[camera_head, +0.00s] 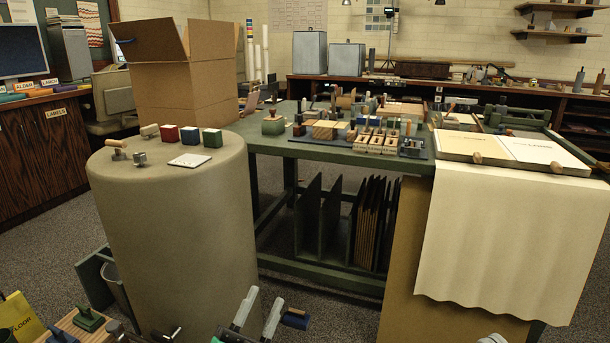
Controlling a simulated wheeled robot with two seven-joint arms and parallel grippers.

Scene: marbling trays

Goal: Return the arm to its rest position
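My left gripper (264,298) is at the bottom edge of the head view, in front of the tan round pedestal and low over the grey floor. Its two pale fingers stand apart with floor showing between them, so it is open and empty. A small dark blue block with a wooden top (295,318) shows just right of the fingers; I cannot tell what it rests on. My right gripper is not in the picture; only a small pale rounded part, probably of my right arm, shows at the bottom edge.
The round pedestal (175,235) carries red, blue and green blocks, a white tile (189,160) and small handled tools. The green worktable (305,150) holds stamps and trays; a cream sheet (510,240) hangs off its front. A cardboard box (185,90) stands behind. Low items crowd the bottom left.

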